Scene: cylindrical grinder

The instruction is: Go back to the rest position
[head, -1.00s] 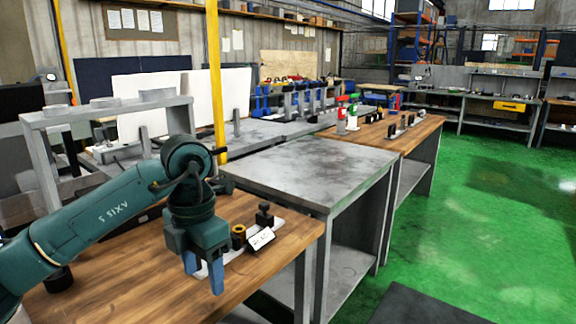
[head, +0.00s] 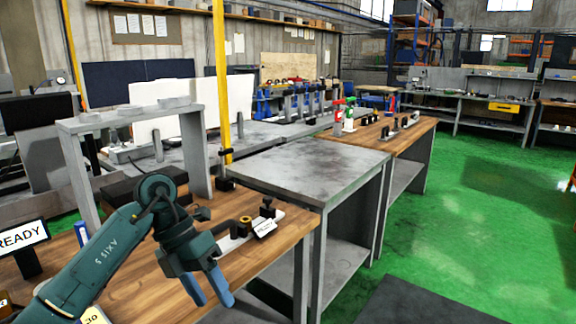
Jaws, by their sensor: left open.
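My left gripper (head: 208,289) hangs over the front of the wooden bench (head: 140,291), its two blue fingers apart and nothing between them. Its arm comes in from the lower left. Just beyond the gripper, a white plate (head: 236,241) lies on the bench with a brass-coloured ring (head: 246,221), a black clamp-like part (head: 267,208) and a small white label (head: 264,228). The fingers look clear of these parts. My right gripper is out of view; only a small piece of something shows at the right edge.
A grey metal table (head: 310,168) stands right of the bench, with another wooden bench (head: 420,127) behind it. A yellow post (head: 222,80) rises behind the bench. A READY sign (head: 24,238) stands at the left. The green floor (head: 480,220) is open at the right.

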